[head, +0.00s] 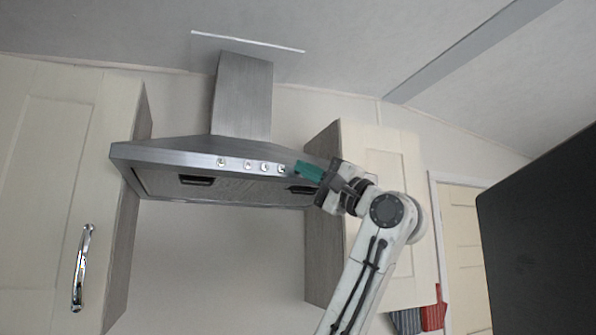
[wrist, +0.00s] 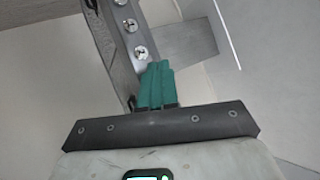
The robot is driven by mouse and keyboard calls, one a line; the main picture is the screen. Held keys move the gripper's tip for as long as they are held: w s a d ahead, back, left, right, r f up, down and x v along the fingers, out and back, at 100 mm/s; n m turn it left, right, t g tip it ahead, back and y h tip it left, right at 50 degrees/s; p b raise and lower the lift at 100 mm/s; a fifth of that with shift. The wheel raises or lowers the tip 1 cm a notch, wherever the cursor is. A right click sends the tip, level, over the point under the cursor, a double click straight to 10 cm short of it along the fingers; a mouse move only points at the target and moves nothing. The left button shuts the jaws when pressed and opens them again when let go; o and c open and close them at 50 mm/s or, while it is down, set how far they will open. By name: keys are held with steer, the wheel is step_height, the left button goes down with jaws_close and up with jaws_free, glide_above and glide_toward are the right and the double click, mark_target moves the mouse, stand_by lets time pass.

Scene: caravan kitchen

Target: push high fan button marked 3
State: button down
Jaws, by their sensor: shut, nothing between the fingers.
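A row of small round fan buttons sits on the front edge of the steel range hood (head: 165,152). The rightmost button (head: 282,170) is closest to my gripper; in the wrist view the nearest button (wrist: 141,52) lies just beyond the fingertips. The marks on the buttons are too small to read, so I cannot tell which one is 3. My gripper (head: 297,168) has teal fingers, shut and empty, pointing left at the hood's front edge. The fingertips (wrist: 158,66) also show in the wrist view. I cannot tell whether they touch the button or hood.
Cream cupboards stand left (head: 45,180) and right (head: 385,165) of the hood; the right one is close behind my arm. A dark panel (head: 540,235) fills the right edge. The wall below the hood is clear.

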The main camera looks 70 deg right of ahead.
steer(key=shift+w+d, duration=0.1)
steer(key=shift+w, duration=0.05)
stand_by(0.5)
steer(key=shift+w+d, duration=0.15)
steer(key=shift+d, duration=0.05)
stand_by(0.4)
steer(key=shift+s+a, duration=0.3)
steer(key=shift+a, duration=0.1)
steer(key=s+a, duration=0.2)
steer(key=s+a+b, duration=0.1)
steer(key=s+a, duration=0.1)
steer(key=shift+a, duration=0.25)
stand_by(0.4)
stand_by(0.4)
